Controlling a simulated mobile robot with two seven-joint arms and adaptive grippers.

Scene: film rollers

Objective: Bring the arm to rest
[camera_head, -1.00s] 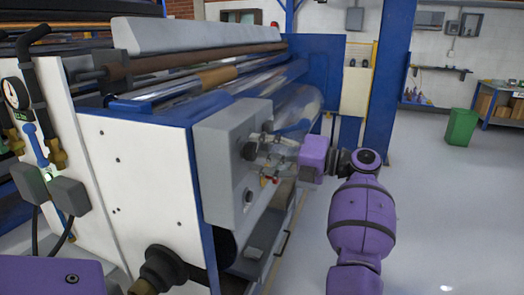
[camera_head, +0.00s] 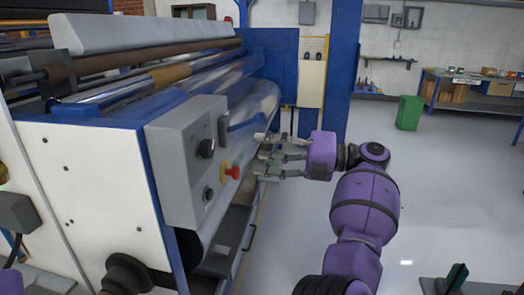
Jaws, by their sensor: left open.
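The fingertips are a little right of the grey control box (camera_head: 186,165) on the machine's end. They show beside its red button (camera_head: 232,172), with a visible gap. The box also carries a dark knob (camera_head: 206,148), a handle (camera_head: 223,128) and a lower round knob (camera_head: 208,194).
The large roller machine (camera_head: 85,185) fills the left side. A blue column (camera_head: 342,75) stands behind the arm. A green bin (camera_head: 409,113) and a workbench (camera_head: 490,95) are at the back right. The grey floor (camera_head: 450,185) right of the arm is mostly clear.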

